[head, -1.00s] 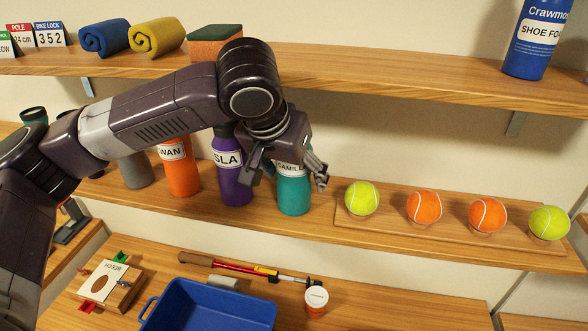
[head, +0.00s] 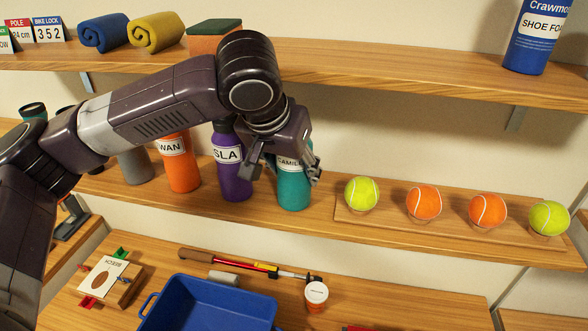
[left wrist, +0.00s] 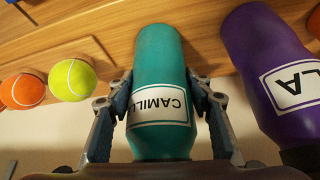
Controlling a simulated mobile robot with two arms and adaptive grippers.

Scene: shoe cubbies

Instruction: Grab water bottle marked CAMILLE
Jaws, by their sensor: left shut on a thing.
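The teal water bottle with the CAMILLE label (head: 294,187) stands upright on the middle shelf, right of the purple bottle. My left gripper (head: 284,170) is shut on its upper part, fingers on both sides. The left wrist view shows the teal bottle (left wrist: 160,75) between the two fingers (left wrist: 161,103), its label partly visible, the last letter cut off. The bottle's top is hidden by my gripper in the head view. My right gripper is in neither view.
A purple bottle marked SLA (head: 231,178) stands close on the left, then an orange bottle (head: 180,170) and a grey one (head: 135,166). Tennis balls on a wooden rack (head: 455,226) stand to the right. A blue bin (head: 210,312) sits below. The upper shelf (head: 400,82) is overhead.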

